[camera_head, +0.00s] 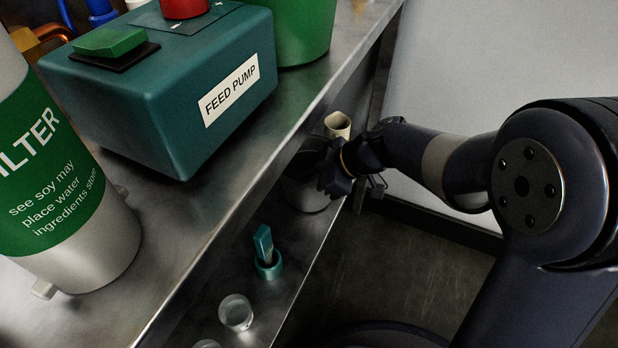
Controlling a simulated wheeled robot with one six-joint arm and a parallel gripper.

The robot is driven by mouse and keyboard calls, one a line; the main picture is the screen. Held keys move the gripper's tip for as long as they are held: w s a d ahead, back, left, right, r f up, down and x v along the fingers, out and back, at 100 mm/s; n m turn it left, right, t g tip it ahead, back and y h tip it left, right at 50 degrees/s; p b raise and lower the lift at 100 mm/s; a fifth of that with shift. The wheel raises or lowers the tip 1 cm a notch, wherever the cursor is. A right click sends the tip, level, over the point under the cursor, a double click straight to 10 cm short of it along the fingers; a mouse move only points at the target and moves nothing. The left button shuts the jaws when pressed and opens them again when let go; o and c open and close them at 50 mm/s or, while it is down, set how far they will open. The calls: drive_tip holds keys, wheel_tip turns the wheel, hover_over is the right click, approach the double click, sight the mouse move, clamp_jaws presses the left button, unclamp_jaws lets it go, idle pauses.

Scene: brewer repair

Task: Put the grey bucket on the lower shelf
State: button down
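A dark grey rounded thing (306,196), which looks like the grey bucket, shows just below my gripper at the far end of the lower shelf. My gripper (330,170) is at its upper right side and overlaps it in the picture. The fingers are dark and small here, so I cannot tell whether they are shut on it, nor whether it rests on the shelf. The upper shelf's edge hides part of it. The lower shelf (283,293) runs under the steel upper shelf (215,215).
A teal tool in a ring holder (266,255) and a clear cup (236,312) stand on the lower shelf. A beige tube-like thing (338,124) is behind my gripper. The feed pump (170,90), filter (60,190) and green container (300,30) stand above. The floor (400,275) is clear at right.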

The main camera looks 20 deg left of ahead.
drive_tip(key=c, duration=1.6)
unclamp_jaws()
drive_tip(key=p+v, duration=0.3)
drive_tip(key=v, duration=0.8)
drive_tip(key=shift+p, duration=0.4)
